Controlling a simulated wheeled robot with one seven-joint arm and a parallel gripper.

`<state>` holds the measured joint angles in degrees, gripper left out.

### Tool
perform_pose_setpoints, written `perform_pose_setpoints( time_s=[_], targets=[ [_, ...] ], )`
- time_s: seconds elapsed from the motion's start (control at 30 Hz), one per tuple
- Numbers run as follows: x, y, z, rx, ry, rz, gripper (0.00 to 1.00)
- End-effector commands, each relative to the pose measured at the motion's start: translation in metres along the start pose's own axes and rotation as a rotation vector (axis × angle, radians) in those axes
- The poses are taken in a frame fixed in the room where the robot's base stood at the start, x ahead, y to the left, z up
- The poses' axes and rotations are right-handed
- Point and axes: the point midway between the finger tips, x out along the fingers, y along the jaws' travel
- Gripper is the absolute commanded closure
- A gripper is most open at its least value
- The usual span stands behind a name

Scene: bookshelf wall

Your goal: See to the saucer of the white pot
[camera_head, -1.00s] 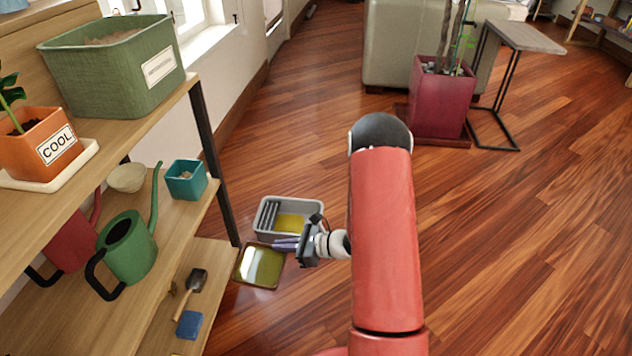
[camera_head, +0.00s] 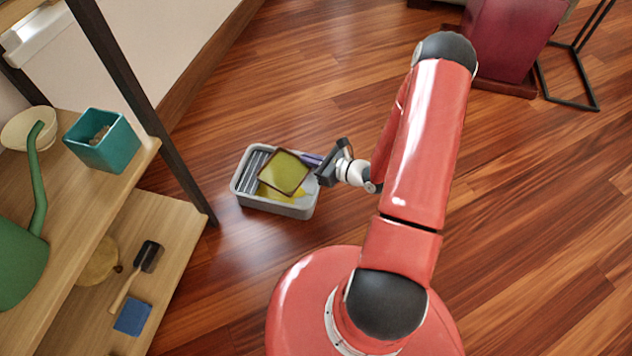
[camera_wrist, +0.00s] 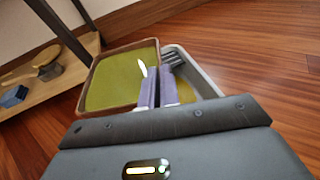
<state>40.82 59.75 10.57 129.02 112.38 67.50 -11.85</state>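A square saucer (camera_head: 284,172) with a dark brown rim and an olive-green inside is held over the grey tub (camera_head: 304,210). My gripper (camera_head: 311,160) is shut on the saucer's right edge. In the wrist view its purple fingers (camera_wrist: 157,88) pinch the rim of the saucer (camera_wrist: 122,77), and the tub (camera_wrist: 205,82) lies beyond and to the right. The tub has grey slats at its left and yellow on its floor. The saucer's exact tilt, and whether it holds liquid, I cannot tell. The white pot is not seen.
A maroon planter (camera_head: 505,40) stands top right. Floor right of my arm is clear.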

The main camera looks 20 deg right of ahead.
Motion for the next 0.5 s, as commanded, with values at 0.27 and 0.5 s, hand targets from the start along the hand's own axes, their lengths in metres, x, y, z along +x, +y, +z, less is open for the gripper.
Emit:
perform_pose_setpoints(
  time_s=[0.27, 0.5],
  targets=[
    [0.003, -0.006, -0.054, 0.032, 0.007, -0.083, 1.00],
    [0.005, -0.009, -0.057, 0.133, 0.110, -0.055, 1.00]
  ],
)
